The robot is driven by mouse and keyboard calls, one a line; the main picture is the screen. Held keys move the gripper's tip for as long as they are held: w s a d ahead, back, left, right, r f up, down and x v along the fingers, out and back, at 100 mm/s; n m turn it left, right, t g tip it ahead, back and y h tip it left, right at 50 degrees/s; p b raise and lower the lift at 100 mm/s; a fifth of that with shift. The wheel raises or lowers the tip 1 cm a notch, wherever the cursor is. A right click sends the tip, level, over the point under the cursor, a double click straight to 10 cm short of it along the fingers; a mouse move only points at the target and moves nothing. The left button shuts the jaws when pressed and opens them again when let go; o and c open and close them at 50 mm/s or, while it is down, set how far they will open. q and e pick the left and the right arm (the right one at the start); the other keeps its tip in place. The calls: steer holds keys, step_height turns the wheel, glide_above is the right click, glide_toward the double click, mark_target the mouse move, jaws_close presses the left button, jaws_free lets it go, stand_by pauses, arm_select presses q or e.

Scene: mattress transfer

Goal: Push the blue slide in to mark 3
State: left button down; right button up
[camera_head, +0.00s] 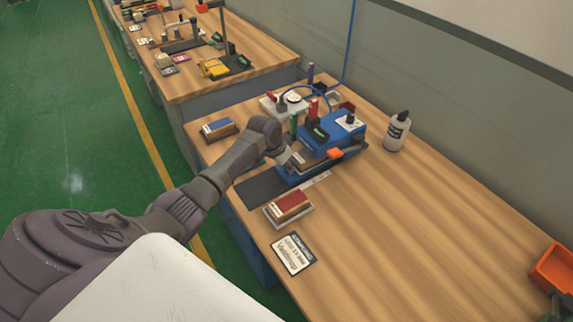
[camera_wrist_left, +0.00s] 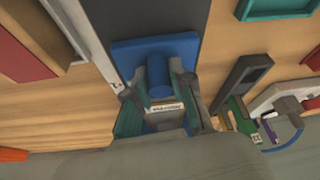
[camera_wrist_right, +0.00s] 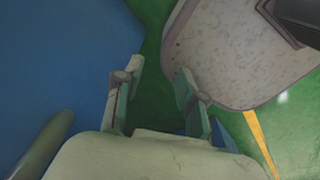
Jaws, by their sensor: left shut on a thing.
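The blue device (camera_head: 347,132) stands on the wooden workbench, with its low blue front part reaching toward my left gripper (camera_head: 290,160). In the left wrist view, the blue slide (camera_wrist_left: 180,48) shows a flat plate with a round knob. My left gripper (camera_wrist_left: 160,88) is shut on that knob, with a finger on each side. A small white label (camera_wrist_left: 166,107) shows beyond the knob. A pale strip (camera_head: 316,182) lies along the device's near side; its marks are too small to read. My right gripper (camera_wrist_right: 160,95) is open and empty, away from the bench.
A red-topped block (camera_head: 290,203) and a printed card (camera_head: 292,253) lie nearer on the bench. A blue-topped block (camera_head: 219,128) lies to the left. A white bottle (camera_head: 396,132) stands behind right, and an orange bin (camera_head: 553,268) at far right. The bench's right middle is clear.

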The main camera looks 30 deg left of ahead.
mark_target(296, 160)
arm_select(q)
steer(key=shift+w+d+f, duration=0.1)
steer(key=shift+w, duration=0.15)
steer(key=w+b, duration=0.1)
steer(key=w+d, duration=0.1)
steer(key=shift+w+d+b, duration=0.1)
steer(key=shift+w+b, duration=0.25)
steer(key=shift+b, duration=0.05)
steer(key=shift+r, duration=0.2)
steer(key=c, duration=1.3)
jaws_free()
steer(key=shift+o, duration=1.4)
steer(key=shift+w+f, duration=0.1)
